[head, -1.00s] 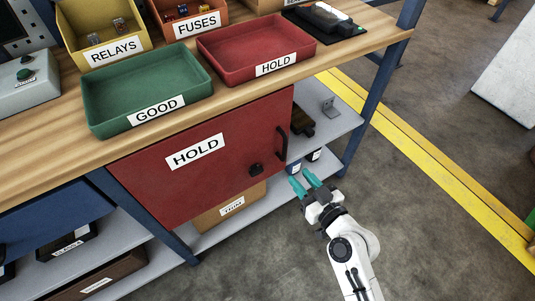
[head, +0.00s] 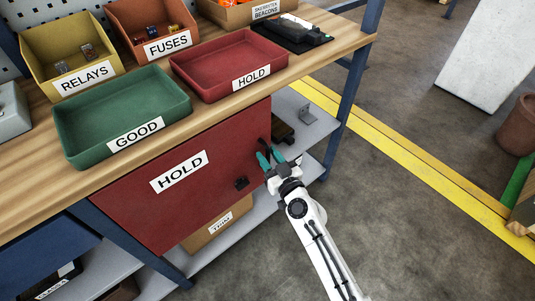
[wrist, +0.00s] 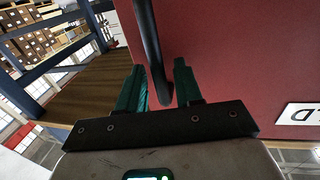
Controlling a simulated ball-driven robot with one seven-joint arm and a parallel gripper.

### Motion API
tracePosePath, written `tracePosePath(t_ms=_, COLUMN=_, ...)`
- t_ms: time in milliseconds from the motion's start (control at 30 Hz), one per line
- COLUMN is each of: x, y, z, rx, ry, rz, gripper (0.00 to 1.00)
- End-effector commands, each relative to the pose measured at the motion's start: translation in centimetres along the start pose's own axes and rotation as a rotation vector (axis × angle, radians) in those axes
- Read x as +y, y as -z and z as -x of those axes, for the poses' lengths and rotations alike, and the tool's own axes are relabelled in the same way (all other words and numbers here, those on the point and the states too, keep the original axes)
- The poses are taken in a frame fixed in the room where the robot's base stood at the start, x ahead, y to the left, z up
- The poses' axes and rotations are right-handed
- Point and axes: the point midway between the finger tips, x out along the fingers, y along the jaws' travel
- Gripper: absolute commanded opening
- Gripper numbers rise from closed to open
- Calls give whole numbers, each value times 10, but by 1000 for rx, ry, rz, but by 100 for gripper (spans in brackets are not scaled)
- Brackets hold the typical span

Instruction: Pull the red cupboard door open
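The red cupboard door (head: 208,195) with a HOLD label is under the wooden worktop and looks shut. Its dark bar handle (head: 264,147) is at the door's right edge, partly hidden by my gripper. In the wrist view the dark handle (wrist: 152,50) runs down between the two open fingers (wrist: 160,88), and the red door (wrist: 230,50) fills the right side. I cannot tell whether a finger touches the handle.
The worktop (head: 225,112) carries a green GOOD tray (head: 75,142), a red HOLD tray (head: 205,88) and part bins. A grey shelf (head: 312,130) and a blue leg (head: 345,110) stand right of the door. The floor (head: 420,220) in front is clear.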

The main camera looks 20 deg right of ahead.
Motion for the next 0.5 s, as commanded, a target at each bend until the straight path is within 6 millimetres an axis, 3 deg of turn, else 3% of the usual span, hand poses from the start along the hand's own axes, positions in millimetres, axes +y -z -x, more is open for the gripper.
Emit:
tracePosePath(t_ms=400, x=0, y=0, z=-8, rx=-1, ry=1, rz=0, gripper=35)
tracePosePath(t_ms=500, x=0, y=0, z=-8, rx=-1, ry=1, rz=0, gripper=25)
